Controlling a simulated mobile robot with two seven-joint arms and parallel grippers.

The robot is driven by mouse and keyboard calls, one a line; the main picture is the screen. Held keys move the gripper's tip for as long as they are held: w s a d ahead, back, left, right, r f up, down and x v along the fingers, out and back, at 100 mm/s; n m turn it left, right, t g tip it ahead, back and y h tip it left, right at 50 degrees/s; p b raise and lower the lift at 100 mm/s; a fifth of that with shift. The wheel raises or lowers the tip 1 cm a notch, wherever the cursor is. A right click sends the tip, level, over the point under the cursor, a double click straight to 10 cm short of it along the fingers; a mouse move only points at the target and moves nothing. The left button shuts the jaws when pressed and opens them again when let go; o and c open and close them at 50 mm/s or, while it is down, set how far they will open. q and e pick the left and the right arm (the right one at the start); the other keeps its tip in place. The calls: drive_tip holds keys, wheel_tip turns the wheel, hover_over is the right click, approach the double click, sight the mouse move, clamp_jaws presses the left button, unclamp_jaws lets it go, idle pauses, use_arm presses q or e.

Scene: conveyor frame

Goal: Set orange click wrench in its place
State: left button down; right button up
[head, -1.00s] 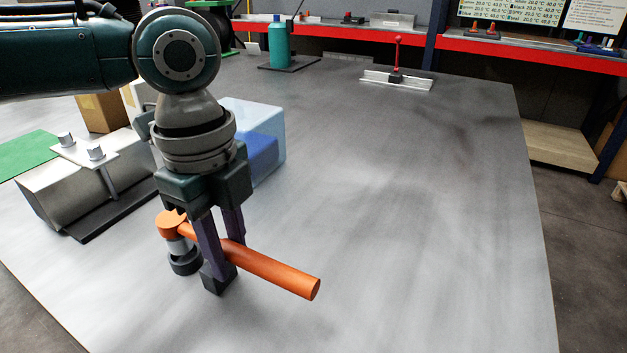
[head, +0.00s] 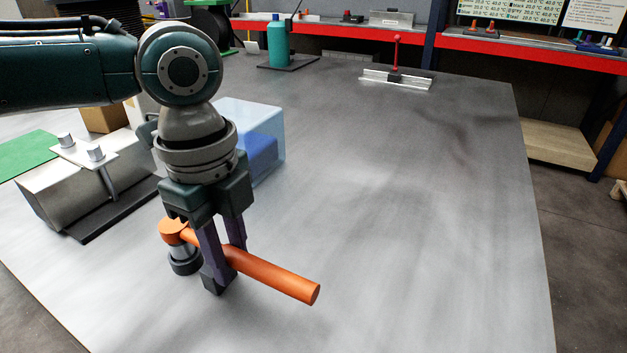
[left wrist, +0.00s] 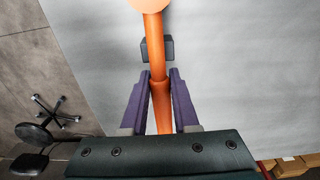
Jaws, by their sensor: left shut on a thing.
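The orange click wrench (head: 275,275) lies level across the fingers of my left gripper (head: 225,262), low over the grey table. Its round orange head is at the left, and the handle end points to the lower right. A grey cylinder and a dark round piece (head: 184,262) are under the head; I cannot tell whether the dark piece belongs to the wrench or is a holder on the table. In the left wrist view the orange shaft (left wrist: 158,60) runs between the two purple fingers of the left gripper (left wrist: 159,98), which is shut on it. My right gripper is not seen.
A metal block with knobs on a black base (head: 60,190) and a clear-and-blue bin (head: 268,145) stand at the left. A teal bottle (head: 279,45) and a red-handled fixture (head: 396,78) are at the back. The table (head: 430,220) is clear at the centre and right.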

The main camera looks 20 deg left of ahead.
use_arm(q)
drive_tip(key=shift+f+b, duration=0.45)
drive_tip(key=shift+f, duration=0.55)
drive_tip(key=shift+f, duration=0.1)
drive_tip(key=c, duration=0.6)
unclamp_jaws()
drive_tip(key=r+p, duration=0.1)
drive_tip(key=r, duration=0.9)
drive_tip(key=shift+a, duration=0.2)
